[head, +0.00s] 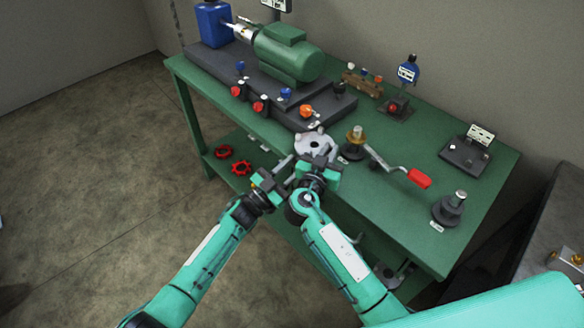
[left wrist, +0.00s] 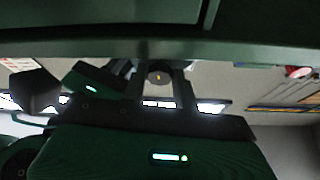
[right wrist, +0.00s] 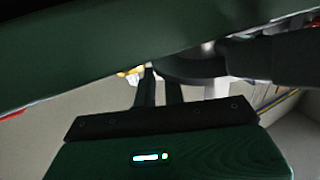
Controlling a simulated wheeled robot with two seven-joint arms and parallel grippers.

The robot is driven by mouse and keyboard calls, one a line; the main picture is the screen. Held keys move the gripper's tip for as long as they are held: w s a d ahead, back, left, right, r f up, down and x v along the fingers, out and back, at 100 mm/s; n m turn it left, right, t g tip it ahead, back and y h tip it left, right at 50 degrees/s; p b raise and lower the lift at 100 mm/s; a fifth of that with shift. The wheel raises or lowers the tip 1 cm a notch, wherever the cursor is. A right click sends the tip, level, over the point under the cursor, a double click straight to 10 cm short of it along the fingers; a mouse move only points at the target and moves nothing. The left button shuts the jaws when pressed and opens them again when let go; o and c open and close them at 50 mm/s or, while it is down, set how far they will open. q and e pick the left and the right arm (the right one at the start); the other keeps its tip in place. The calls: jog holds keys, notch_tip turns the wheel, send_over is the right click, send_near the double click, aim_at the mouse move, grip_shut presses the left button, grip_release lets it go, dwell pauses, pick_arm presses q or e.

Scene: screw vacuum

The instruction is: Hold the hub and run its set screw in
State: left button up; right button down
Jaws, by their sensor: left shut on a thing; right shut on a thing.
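The hub appears to be the grey disc with holes (head: 316,144) near the table's front edge in the head view. My right gripper (head: 322,160) reaches its near side and seems shut on it. In the right wrist view the fingertips (right wrist: 160,75) meet a dark rounded body (right wrist: 190,66). My left gripper (head: 285,163) is close on the hub's left. In the left wrist view it is shut on a small dark round-ended piece (left wrist: 159,77) with a brass-coloured centre. The set screw cannot be made out for certain, and the grippers hide the hub's near side.
The green table (head: 385,218) carries a green motor (head: 288,52) behind the hub. A red-handled crank (head: 418,178) lies right of the hub by a brass-topped post (head: 355,135). A dark stepped stand (head: 449,207) is at the right. Red handwheels (head: 241,168) lie on the lower shelf.

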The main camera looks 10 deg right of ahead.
pick_arm(q)
jog(key=o, duration=0.7)
jog(key=v, duration=1.2)
jog(key=shift+o, duration=1.4)
jog(key=shift+d+r, duration=0.15)
jog(key=shift+r, duration=0.25)
